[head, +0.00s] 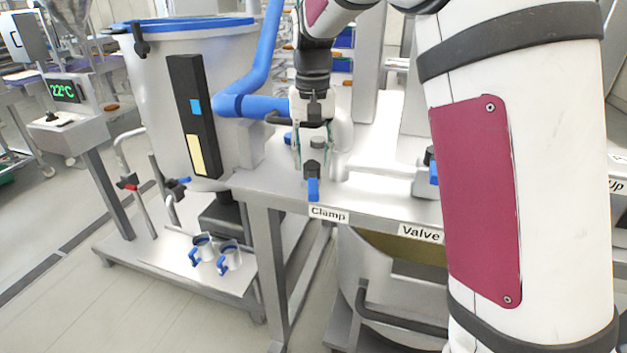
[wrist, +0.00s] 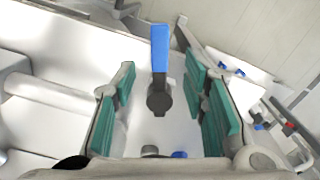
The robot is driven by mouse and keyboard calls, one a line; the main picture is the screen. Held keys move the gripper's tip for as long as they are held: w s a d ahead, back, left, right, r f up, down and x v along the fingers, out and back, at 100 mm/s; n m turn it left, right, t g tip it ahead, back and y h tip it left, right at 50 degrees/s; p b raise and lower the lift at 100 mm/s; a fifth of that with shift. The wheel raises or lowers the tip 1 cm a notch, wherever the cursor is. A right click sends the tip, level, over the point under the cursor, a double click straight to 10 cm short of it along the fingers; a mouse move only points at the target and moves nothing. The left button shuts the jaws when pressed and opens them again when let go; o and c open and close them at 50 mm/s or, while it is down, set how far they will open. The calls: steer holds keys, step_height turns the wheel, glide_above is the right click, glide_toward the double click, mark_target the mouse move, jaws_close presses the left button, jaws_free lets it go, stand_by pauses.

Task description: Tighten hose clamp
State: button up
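The clamp's blue lever (head: 313,189) sticks out at the front edge of the metal table, above the label "Clamp" (head: 328,214). In the wrist view the blue lever (wrist: 160,48) points up the picture from a dark round pivot (wrist: 159,101). My gripper (head: 313,150) is over the clamp in the head view and hides much of it. In the wrist view my gripper (wrist: 161,82) is open, with green pads on both sides of the lever and clear gaps to it. I cannot tell how far the fingertips are from the lever in depth.
A blue hose (head: 252,84) runs to a large tank (head: 152,85) at the left. A "Valve" label (head: 421,233) is on the table edge to the right, with another blue handle (head: 433,172) above it. Two blue-handled clamps (head: 229,256) lie on a low platform.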

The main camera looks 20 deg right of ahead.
mark_target(313, 185)
step_height(313, 185, down, 7)
steer(key=shift+f+p, duration=0.15)
steer(key=shift+p, duration=0.4)
steer(key=shift+c, duration=0.2)
jaws_close()
